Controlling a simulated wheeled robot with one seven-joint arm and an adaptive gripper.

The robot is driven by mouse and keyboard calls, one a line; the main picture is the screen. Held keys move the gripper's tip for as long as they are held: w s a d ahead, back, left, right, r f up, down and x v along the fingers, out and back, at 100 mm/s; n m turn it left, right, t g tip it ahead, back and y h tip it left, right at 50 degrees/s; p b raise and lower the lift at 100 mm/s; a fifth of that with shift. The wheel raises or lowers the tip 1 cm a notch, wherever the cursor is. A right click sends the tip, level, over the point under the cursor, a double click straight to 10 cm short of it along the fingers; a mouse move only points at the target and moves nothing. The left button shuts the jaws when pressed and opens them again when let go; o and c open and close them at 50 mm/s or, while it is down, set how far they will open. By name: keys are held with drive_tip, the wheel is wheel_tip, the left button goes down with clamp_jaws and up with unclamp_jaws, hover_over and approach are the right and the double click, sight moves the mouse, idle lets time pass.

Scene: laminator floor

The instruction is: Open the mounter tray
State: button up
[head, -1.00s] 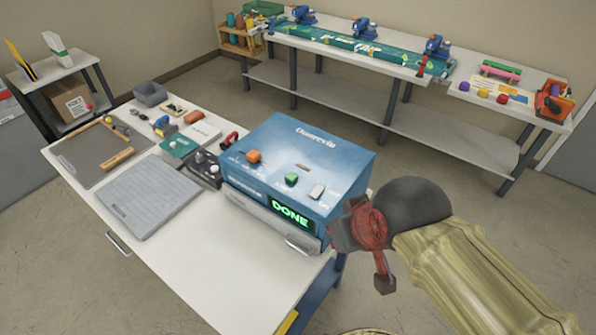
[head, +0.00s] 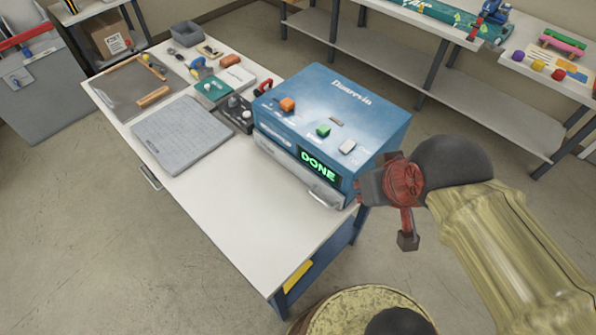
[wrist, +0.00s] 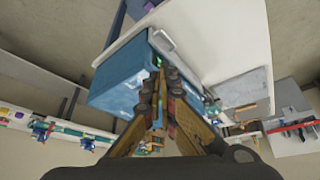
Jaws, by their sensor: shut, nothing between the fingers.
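The mounter is a blue box machine (head: 330,110) on the white table, with orange, green and white buttons and a green "DONE" display. Its tray looks like the grey front strip (head: 290,165) below the display, with a pale handle at its right end. The tray appears flush with the machine front. My gripper (wrist: 158,72) is shut and empty. In the head view, my arm's end is at the right of the machine, near its front right corner, and the fingertips are hard to make out. In the wrist view, the fingers overlap the blue machine (wrist: 122,85); contact cannot be told.
The white table (head: 230,215) has clear room before the machine. A grey ruled mat (head: 183,135), a small black control box (head: 236,114) and a wood-edged board (head: 135,88) lie to the left. A second bench (head: 400,50) stands behind.

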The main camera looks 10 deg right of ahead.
drive_tip(key=shift+o, duration=1.2)
drive_tip(key=shift+a+r+p, duration=0.2)
drive_tip(key=shift+r+p, duration=0.1)
drive_tip(key=shift+p, duration=0.2)
drive_tip(key=shift+o, duration=0.8)
drive_tip(key=w+a+f+n+g+p, duration=0.1)
drive_tip(key=w+f+g+p, duration=0.2)
drive_tip(key=f+g+p, duration=0.1)
wheel_tip(320, 180, down, 3)
drive_tip(key=shift+a+r+n+p, duration=0.1)
drive_tip(key=shift+a+n+p, duration=0.3)
drive_tip(key=shift+p, duration=0.5)
drive_tip(key=n+h+p, duration=0.2)
drive_tip(key=n+p, duration=0.2)
drive_tip(key=n, duration=0.2)
approach(322, 201)
drive_tip(key=b+x, duration=0.1)
drive_tip(key=x, duration=0.6)
drive_tip(key=shift+w+d+f, duration=0.1)
drive_tip(key=shift+d+f, duration=0.05)
drive_tip(key=shift+f, duration=0.2)
drive_tip(key=shift+c, duration=0.4)
clamp_jaws()
